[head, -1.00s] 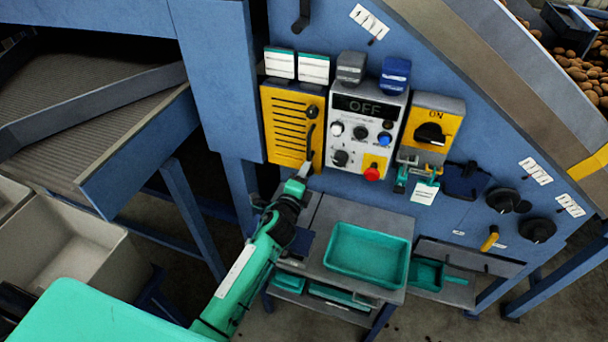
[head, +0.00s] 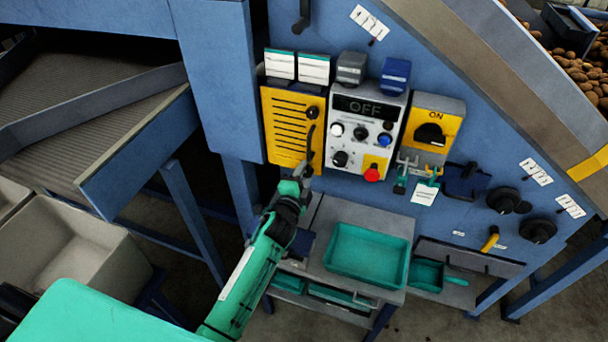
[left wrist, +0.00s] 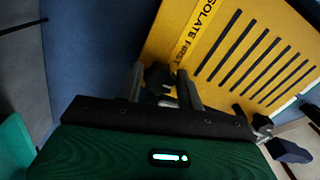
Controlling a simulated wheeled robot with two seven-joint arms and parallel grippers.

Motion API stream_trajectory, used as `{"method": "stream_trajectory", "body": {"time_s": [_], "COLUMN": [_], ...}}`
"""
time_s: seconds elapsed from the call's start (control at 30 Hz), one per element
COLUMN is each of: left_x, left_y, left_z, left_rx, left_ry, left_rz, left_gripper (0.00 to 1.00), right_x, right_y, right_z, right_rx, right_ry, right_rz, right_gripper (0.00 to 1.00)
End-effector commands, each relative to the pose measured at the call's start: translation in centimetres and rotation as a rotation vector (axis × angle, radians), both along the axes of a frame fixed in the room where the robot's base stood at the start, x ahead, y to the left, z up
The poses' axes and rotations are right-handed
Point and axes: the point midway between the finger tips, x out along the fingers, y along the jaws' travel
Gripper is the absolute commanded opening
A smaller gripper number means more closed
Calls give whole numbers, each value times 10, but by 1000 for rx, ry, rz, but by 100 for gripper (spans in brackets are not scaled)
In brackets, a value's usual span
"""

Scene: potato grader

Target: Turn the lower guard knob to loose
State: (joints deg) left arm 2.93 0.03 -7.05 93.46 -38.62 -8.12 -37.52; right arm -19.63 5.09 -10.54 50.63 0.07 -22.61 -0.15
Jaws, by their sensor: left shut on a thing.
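The yellow slotted guard (head: 285,125) is on the blue machine face, left of the control box. Its lower knob is a small black piece at the guard's lower edge, seen in the left wrist view (left wrist: 158,77). My left gripper (head: 304,170) reaches up to the guard's lower right corner. In the left wrist view its two grey fingers (left wrist: 162,88) stand on either side of the black knob, shut on it. The fingers and wrist hide most of the knob in the head view, and its setting cannot be read. My right gripper is not in view.
The control box (head: 365,130) with an OFF display and red button is close to the right. A yellow ON switch (head: 432,125) is beyond it. Below is a grey bench (head: 335,212) with a teal tray (head: 368,255). A conveyor (head: 90,90) is at the left.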

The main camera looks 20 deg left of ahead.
Motion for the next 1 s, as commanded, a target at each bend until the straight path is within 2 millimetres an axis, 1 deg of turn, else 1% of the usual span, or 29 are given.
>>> {"method": "stream_trajectory", "body": {"time_s": [0.23,0.27,0.33,0.37,0.63,0.73,0.87,1.0], "left_x": [0,0,0,0,-1,-5,-21,-47], "left_y": [0,0,0,0,0,0,1,2], "left_z": [-1,-1,-1,-1,-1,-1,-2,-3], "left_rx": [-2,-2,-1,-1,0,0,1,0], "left_ry": [2,2,2,2,1,1,2,3], "left_rz": [1,1,0,0,1,1,0,0], "left_gripper": [14,43,57,59,59,59,59,59], "right_x": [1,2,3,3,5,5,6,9], "right_y": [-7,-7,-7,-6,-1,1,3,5], "right_z": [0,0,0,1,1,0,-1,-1], "right_rx": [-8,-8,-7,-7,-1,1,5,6], "right_ry": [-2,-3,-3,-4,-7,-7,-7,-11], "right_rz": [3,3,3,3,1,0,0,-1], "right_gripper": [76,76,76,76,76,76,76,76]}}
